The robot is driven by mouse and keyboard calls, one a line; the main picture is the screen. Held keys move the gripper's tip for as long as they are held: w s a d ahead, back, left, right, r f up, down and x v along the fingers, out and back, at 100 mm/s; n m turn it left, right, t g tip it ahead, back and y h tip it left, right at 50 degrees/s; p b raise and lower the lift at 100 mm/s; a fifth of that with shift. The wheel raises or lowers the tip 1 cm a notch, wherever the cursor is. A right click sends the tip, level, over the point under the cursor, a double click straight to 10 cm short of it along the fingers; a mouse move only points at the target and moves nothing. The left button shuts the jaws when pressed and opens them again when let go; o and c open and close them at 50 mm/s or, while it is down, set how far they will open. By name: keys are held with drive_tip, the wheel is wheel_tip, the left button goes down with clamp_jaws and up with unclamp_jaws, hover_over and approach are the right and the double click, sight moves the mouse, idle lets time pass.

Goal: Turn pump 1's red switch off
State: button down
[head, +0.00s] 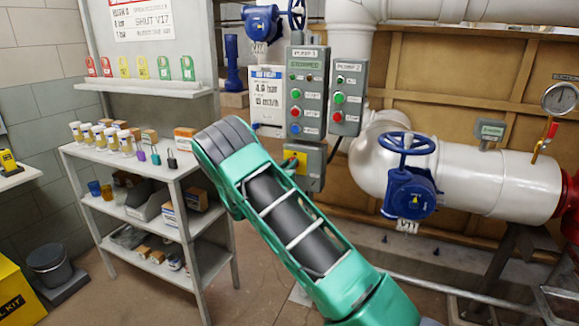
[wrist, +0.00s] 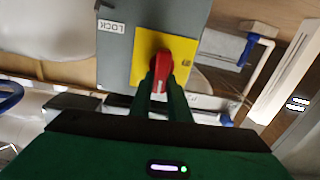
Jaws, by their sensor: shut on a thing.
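The red switch (wrist: 180,65) sits on a yellow plate (wrist: 147,45) on a grey box (wrist: 118,60) in the wrist view. My gripper (wrist: 161,84) is shut on the red switch, with one green finger on each side of its handle. The LOCK label on the box appears upside down there. In the head view the yellow plate (head: 299,157) shows below the pump 1 panel (head: 307,85), whose sign reads STOPPED. My arm hides the gripper and the red switch in that view.
The pump 2 panel (head: 347,97) hangs to the right of pump 1's. A blue valve wheel (head: 406,143) stands on a white pipe (head: 490,180) further right. A grey shelf (head: 150,180) with jars and boxes stands to the left. Some floor is open in front.

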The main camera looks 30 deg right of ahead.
drive_tip(key=shift+w+a+f+n, duration=0.3)
drive_tip(key=shift+a+f+n, duration=0.1)
drive_tip(key=shift+n, duration=2.5)
drive_tip(key=shift+w+a+f+n, duration=0.25)
drive_tip(key=shift+w+f+n, duration=0.1)
drive_tip(key=shift+n, duration=2.55)
drive_tip(key=shift+w+a+f+n, duration=0.3)
drive_tip(key=shift+a+f+n, duration=0.1)
drive_tip(key=shift+n, duration=2.5)
drive_tip(key=shift+f, duration=0.1)
drive_tip(key=c, duration=1.7)
unclamp_jaws()
drive_tip(key=shift+o, duration=0.2)
drive_tip(key=v, duration=1)
drive_tip(key=shift+s, duration=0.35)
